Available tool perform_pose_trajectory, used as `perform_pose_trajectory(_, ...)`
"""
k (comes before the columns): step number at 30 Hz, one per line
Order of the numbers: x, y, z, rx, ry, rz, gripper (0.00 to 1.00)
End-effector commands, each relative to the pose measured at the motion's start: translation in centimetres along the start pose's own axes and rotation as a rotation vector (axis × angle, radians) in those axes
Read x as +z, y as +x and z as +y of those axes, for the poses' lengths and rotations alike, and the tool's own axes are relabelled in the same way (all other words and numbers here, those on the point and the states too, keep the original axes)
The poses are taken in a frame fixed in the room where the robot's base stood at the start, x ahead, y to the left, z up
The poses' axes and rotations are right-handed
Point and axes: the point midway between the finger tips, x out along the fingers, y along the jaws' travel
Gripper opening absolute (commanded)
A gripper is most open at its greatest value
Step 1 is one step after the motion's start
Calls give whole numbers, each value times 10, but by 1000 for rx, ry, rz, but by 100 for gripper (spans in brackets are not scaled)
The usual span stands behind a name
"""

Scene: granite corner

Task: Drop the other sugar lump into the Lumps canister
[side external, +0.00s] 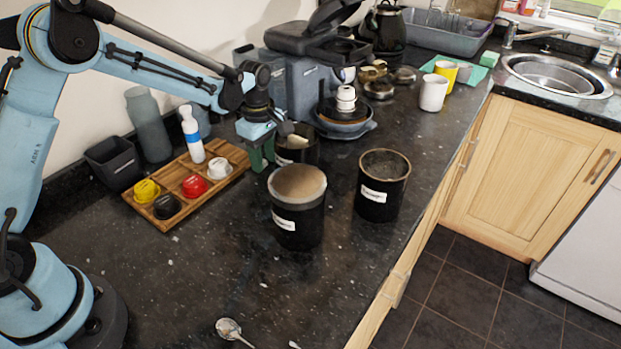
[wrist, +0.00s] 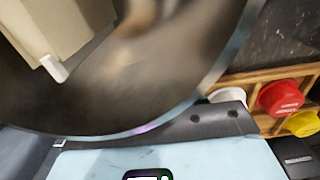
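Three dark canisters with white labels stand on the counter; the labels are too small to read with certainty. The front canister (side external: 297,222) shows a tan top surface, and the right canister (side external: 372,212) a grey-brown one. A pale beige piece (side external: 299,141) shows at that canister's mouth. The wrist view looks into a large round dark rim, with a beige block (wrist: 62,22) and a small white piece (wrist: 54,68) at upper left. I cannot identify a sugar lump surely, nor tell the finger gap.
A wooden tray (side external: 180,211) with yellow, black, red and white lidded pots and a blue-white bottle (side external: 192,136) is left of my gripper. A spoon (side external: 230,328) lies at the front, with a pale bit cut off beside it. A coffee machine stands behind.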

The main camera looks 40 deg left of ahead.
Motion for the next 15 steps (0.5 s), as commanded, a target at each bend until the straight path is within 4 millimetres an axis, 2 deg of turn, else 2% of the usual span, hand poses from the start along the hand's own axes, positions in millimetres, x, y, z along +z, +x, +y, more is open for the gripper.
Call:
perform_pose_trajectory(8,0,-5,0,0,0,0,40)
perform_pose_trajectory(11,0,-16,0,0,0,0,40)
perform_pose_trajectory(15,0,-42,0,0,0,0,40)
